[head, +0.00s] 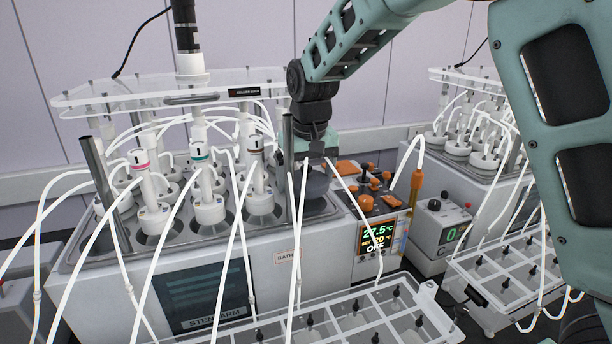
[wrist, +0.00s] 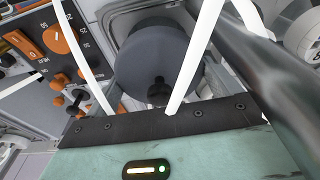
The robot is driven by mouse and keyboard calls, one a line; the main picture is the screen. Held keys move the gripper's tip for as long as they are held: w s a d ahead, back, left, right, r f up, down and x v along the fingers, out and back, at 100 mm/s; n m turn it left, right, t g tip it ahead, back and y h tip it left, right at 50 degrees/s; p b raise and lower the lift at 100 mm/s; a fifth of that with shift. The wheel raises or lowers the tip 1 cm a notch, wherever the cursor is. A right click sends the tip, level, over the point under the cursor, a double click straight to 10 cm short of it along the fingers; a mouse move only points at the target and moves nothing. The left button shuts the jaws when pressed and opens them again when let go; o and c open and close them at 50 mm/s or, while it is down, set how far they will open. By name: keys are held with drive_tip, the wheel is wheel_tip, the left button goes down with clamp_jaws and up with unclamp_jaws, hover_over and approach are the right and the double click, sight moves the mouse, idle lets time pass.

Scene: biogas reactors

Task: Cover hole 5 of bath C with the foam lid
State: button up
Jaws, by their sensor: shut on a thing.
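The dark grey round foam lid (head: 318,186) is at the right end of the near bath, over the bath's top. In the wrist view the lid (wrist: 160,52) fills the upper middle, with a black knob on its face. My gripper (head: 317,158) is directly above the lid and shut on it; its fingertips are mostly hidden. The bath (head: 330,235) has a label reading "BATH", with its letter unreadable. The lid hides whatever opening is beneath it, and I cannot tell whether it rests flush or hangs slightly above.
White tubes (head: 299,225) run close in front of the lid. A metal post (head: 288,150) stands just left of it. Bottles with white caps (head: 208,205) fill the bath further left. A clear-lidded tray (head: 345,318) stands in front.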

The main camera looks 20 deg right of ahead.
drive_tip(key=shift+f+b, duration=1.15)
drive_tip(key=shift+f, duration=0.75)
drive_tip(key=o, duration=0.7)
wheel_tip(320, 180, up, 10)
drive_tip(key=shift+a+r+b, duration=0.1)
drive_tip(key=shift+b, duration=0.7)
